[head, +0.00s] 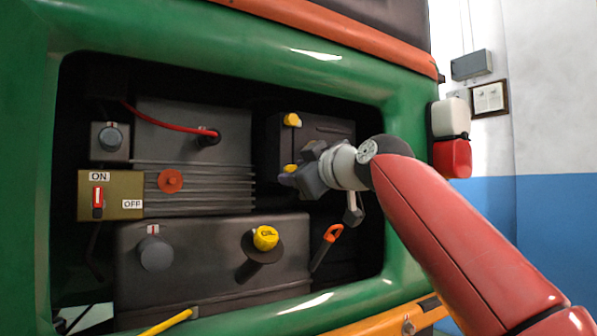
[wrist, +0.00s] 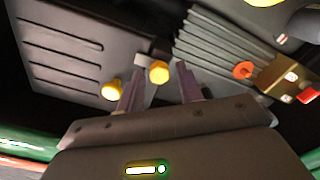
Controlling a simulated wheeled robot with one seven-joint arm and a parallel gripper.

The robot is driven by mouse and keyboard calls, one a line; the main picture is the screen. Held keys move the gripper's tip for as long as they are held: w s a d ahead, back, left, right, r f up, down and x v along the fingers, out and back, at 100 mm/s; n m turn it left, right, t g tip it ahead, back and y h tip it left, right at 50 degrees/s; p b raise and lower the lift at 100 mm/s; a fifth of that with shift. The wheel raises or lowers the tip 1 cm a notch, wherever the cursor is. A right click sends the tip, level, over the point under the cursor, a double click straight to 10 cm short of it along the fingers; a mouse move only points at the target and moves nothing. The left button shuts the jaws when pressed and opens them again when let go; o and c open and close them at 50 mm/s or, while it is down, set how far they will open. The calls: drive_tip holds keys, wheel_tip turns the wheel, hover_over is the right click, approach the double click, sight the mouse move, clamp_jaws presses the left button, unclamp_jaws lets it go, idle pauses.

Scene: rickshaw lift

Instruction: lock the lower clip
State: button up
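The lower clip (head: 290,168) is a small yellow piece at the left side of a dark box (head: 330,130). The upper clip (head: 292,119) is yellow too and sits above it. My gripper (head: 288,180) is right at the lower clip and partly covers it in the head view. In the wrist view, which looks upside down, my gripper (wrist: 160,80) is open, with the lower clip (wrist: 159,71) showing between the two fingers. Contact cannot be told. The upper clip (wrist: 111,89) shows just left of the left finger.
A ribbed grey block (head: 195,185) with a red knob stands left of the clips. A brown ON/OFF switch box (head: 122,209) is further left. Below are a tank with a yellow oil cap (head: 265,238) and an orange-handled lever (head: 332,234). The green frame (head: 225,45) surrounds the opening.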

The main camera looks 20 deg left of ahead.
drive_tip(key=shift+o, duration=0.7)
drive_tip(key=b+v, duration=0.4)
drive_tip(key=v, duration=0.3)
drive_tip(key=shift+s+d, duration=0.25)
